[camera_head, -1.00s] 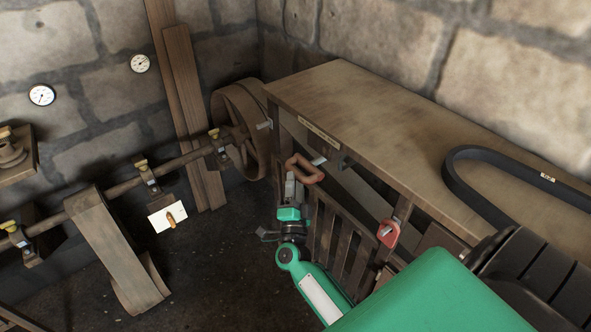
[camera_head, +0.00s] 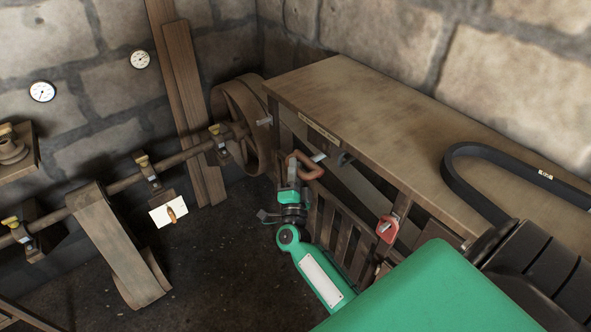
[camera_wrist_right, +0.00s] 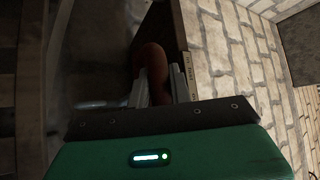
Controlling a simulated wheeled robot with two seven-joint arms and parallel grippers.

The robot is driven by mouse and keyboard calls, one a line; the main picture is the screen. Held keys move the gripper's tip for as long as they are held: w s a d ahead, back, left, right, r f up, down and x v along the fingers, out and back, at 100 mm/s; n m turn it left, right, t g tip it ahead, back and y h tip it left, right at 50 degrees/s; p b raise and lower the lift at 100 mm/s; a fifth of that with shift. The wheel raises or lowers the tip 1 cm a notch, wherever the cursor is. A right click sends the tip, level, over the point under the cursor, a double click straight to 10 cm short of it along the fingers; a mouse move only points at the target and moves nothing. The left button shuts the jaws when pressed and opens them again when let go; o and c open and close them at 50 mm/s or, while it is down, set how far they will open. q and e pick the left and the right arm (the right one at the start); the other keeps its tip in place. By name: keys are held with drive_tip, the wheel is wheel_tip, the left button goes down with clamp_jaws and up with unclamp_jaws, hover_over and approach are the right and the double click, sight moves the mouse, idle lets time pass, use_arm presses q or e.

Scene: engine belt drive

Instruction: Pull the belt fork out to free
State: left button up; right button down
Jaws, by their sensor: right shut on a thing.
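The belt fork's reddish-brown loop handle (camera_head: 312,174) sticks out at the front of the wooden bench, near its far left corner. A pale metal rod (camera_head: 319,157) shows at the handle, running towards the bench. My right gripper (camera_head: 292,165) is at the left side of the loop, shut on it. In the right wrist view the handle (camera_wrist_right: 151,58) runs down between the two grey fingers (camera_wrist_right: 156,88). The fork's far end is hidden under the bench. My left gripper is in neither view.
The wooden bench (camera_head: 350,98) carries a black belt (camera_head: 462,152). A red handle (camera_head: 387,229) hangs at the bench front, right of my arm. Left are a line shaft with pulleys (camera_head: 240,125) and a flat belt (camera_head: 118,240). The floor between is clear.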

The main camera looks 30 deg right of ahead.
drive_tip(key=a, duration=0.9)
drive_tip(key=shift+s+a+f, duration=0.2)
drive_tip(key=shift+s+a, duration=0.15)
drive_tip(key=shift+s, duration=0.05)
drive_tip(key=c, duration=1.6)
unclamp_jaws()
drive_tip(key=shift+a, duration=0.1)
drive_tip(key=o, duration=0.3)
drive_tip(key=shift+a+r, duration=0.1)
